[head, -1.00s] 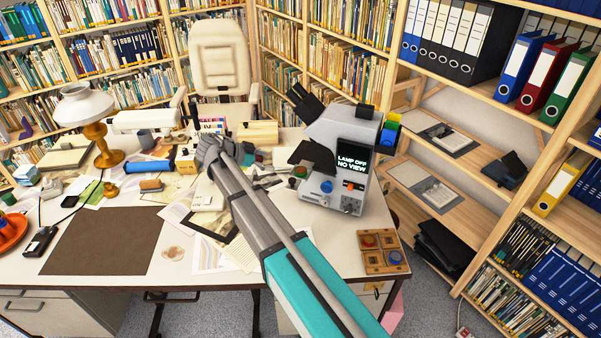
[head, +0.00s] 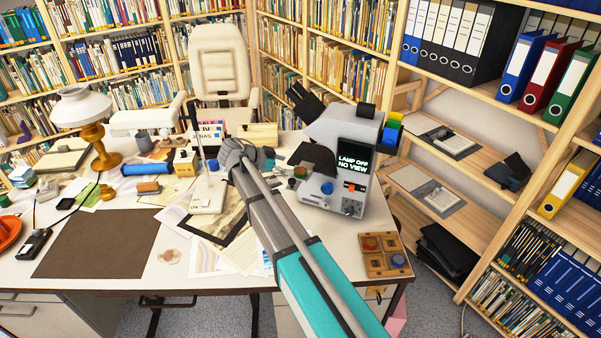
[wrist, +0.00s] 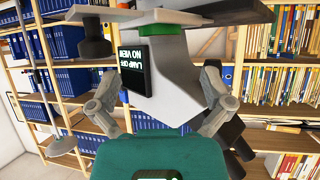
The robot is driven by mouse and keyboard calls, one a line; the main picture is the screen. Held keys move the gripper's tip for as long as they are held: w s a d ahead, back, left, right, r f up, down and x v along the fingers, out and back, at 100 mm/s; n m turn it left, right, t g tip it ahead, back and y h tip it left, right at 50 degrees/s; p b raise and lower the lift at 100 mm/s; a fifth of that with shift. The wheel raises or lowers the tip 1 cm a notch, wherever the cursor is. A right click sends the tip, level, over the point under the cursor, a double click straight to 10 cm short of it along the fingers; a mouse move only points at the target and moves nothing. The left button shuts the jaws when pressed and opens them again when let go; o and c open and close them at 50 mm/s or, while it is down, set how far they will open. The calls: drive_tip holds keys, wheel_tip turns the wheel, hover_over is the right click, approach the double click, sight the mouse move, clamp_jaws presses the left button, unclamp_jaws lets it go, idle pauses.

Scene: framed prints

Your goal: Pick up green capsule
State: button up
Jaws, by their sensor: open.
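My gripper (head: 240,152) is over the desk to the left of the microscope, apart from the green piece. In the wrist view my gripper (wrist: 160,92) is open, its fingers spread left and right with nothing held. The microscope also shows there upside down, with a green band (wrist: 170,17) near the top edge; I cannot tell if that is the capsule.
A desk lamp (head: 93,120), a blue roll (head: 147,168) and papers lie left of my arm. A wooden tray (head: 383,262) with round pieces is at the desk's front right. The brown mat (head: 97,243) is clear. Shelves (head: 470,130) stand at the right.

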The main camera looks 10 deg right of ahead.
sight(301, 169)
drive_tip(key=shift+f+b+x, duration=0.15)
drive_tip(key=shift+b+x, duration=0.5)
drive_tip(key=shift+x, duration=0.5)
drive_tip(key=shift+f+b+x, duration=0.15)
drive_tip(key=shift+b+x, duration=0.5)
drive_tip(key=shift+x, duration=0.5)
drive_tip(key=shift+d+f, duration=0.1)
drive_tip(key=shift+w, duration=0.1)
drive_tip(key=c, duration=1.2)
drive_tip(key=shift+o, duration=0.2)
drive_tip(key=shift+r, duration=0.2)
wheel_tip(301, 169, up, 2)
drive_tip(key=shift+r+p, duration=0.1)
drive_tip(key=shift+p, duration=1.05)
drive_tip(key=s+r+p, duration=1)
drive_tip(key=s, duration=0.4)
drive_tip(key=shift+d+r+p, duration=0.25)
drive_tip(key=shift+d+p, duration=0.05)
